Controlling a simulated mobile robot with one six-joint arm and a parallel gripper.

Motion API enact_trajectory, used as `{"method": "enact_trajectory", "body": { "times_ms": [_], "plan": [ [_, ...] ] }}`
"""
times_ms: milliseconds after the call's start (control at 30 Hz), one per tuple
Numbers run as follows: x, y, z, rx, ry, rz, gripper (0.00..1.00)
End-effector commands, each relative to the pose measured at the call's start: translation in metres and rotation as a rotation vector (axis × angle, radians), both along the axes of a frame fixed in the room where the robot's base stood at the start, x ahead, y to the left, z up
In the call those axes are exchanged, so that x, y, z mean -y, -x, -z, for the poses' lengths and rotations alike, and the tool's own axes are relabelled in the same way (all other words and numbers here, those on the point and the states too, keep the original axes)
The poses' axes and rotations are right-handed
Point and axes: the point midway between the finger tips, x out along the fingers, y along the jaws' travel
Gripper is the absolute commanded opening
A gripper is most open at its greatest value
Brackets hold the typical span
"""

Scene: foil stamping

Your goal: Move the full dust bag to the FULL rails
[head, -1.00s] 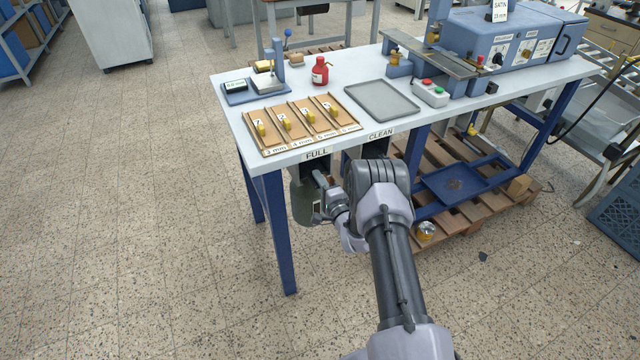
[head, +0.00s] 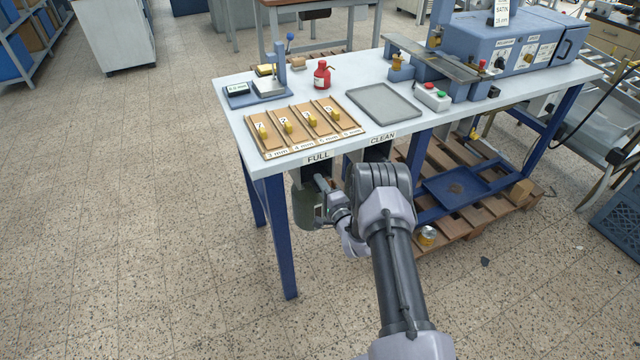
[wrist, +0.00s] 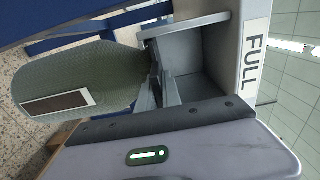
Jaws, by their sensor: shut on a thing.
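The full dust bag (wrist: 95,75) is a grey-green rounded bag with a dark window in a pale frame. In the head view the bag (head: 305,207) hangs under the table's front edge, partly behind my gripper. My gripper (wrist: 158,85) is shut on its collar end; the exact grip is partly hidden. The FULL rails (wrist: 195,60) show as a grey open channel beside the bag's neck, under the FULL label (head: 318,157). The neck is close to the channel; I cannot tell whether it sits in the rails.
The CLEAN label (head: 382,139) and its dark holder are to the right under the same edge. A blue table leg (head: 277,235) stands left of the bag. A pallet (head: 460,190) with a blue tray lies under the table. Floor in front is free.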

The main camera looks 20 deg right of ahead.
Motion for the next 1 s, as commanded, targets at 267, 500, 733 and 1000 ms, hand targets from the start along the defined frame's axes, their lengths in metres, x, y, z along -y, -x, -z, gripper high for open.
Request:
{"method": "enact_trajectory", "body": {
  "times_ms": [267,500,733,1000],
  "plan": [
    [0.0000,-0.0001,0.0013,0.001,0.000,0.000,0.00],
    [0.0000,-0.0002,0.0023,0.001,0.000,0.000,0.00],
    [0.0000,-0.0001,0.0025,0.001,0.000,0.000,0.00],
    [0.0000,-0.0001,0.0025,0.001,0.000,0.000,0.34]
  ]
}}
